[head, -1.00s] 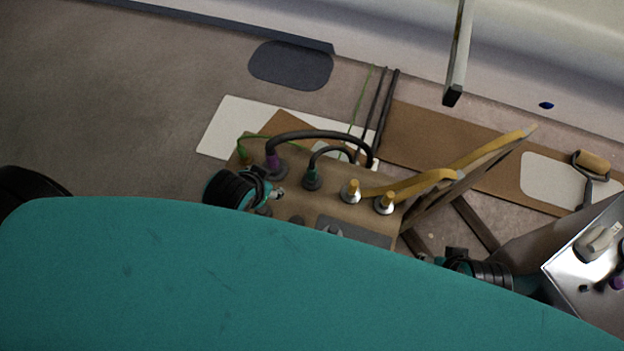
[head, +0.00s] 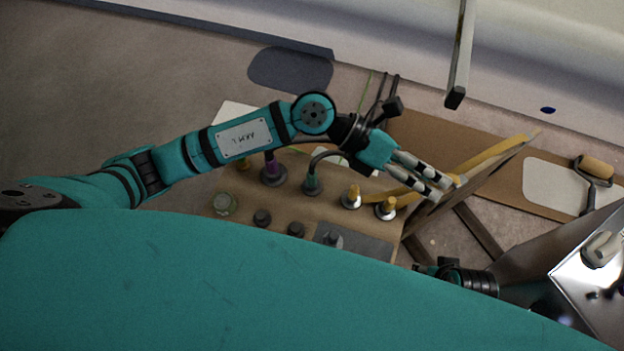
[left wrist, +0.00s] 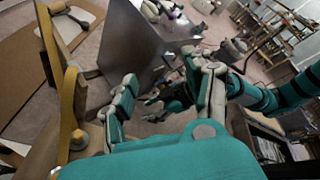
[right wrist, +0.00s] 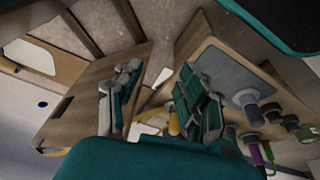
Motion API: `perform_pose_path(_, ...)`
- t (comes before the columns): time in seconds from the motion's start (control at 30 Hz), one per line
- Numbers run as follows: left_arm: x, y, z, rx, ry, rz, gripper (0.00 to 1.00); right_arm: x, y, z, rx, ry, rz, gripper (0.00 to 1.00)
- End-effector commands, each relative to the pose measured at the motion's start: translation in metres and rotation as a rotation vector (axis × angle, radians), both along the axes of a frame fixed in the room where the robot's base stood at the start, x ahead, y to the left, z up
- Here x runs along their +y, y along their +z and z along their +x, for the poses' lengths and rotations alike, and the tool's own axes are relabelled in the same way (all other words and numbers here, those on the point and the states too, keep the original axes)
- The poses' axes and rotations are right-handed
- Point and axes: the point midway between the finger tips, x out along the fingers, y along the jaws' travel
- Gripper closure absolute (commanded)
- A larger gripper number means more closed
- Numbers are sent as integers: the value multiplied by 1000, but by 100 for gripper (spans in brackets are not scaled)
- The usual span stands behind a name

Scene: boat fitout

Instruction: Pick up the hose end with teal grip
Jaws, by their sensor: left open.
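The hose end with teal grip (head: 312,183) stands upright on the wooden panel (head: 236,204), near its back edge. Its dark hose bends over to the right, partly behind my left arm. My left gripper (head: 444,189) is right of it, above the panel's right end near the yellow straps, and holds nothing. Its fingers are spread in the left wrist view (left wrist: 163,98). My right gripper's fingers are apart and empty in the right wrist view (right wrist: 160,108); in the head view it is mostly hidden.
A purple-grip hose end (head: 272,168) stands just left of the teal one. Yellow-topped posts (head: 386,207) and yellow straps (head: 490,154) are to the right. A slanted board (head: 470,187) rises at the panel's right end. A metal box (head: 570,250) is at far right.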

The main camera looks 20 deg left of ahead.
Motion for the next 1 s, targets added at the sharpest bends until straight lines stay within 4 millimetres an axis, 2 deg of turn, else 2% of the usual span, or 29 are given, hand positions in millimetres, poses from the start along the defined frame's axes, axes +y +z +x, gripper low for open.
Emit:
perform_pose_path(0.03, 22, -34, 7, -78, -66, 192, 48, 0, -6, 0, 4, 0, 0, 60)
perform_pose_path(0.1, 60, -74, 18, -156, -141, 445, 48, 0, -11, 0, 5, 1, 0, 60)
perform_pose_path(0.2, 122, -108, 42, -226, -200, 763, 48, 0, -18, 0, 8, 1, -1, 60)
perform_pose_path(0.3, 175, -120, 62, -258, -223, 999, 48, 1, -23, 0, 10, 1, 0, 60)
perform_pose_path(0.4, 209, -121, 74, -267, -227, 1143, 48, 1, -25, 0, 9, 1, 0, 60)
perform_pose_path(0.5, 224, -127, 79, -266, -228, 1206, 48, 1, -24, 0, 8, 1, 0, 60)
perform_pose_path(0.57, 226, -135, 79, -265, -229, 1218, 48, 0, -21, 0, 6, 1, 0, 60)
perform_pose_path(1.0, 224, -226, 78, -265, -230, 1210, 48, -2, 39, -7, -27, -3, 1, 60)
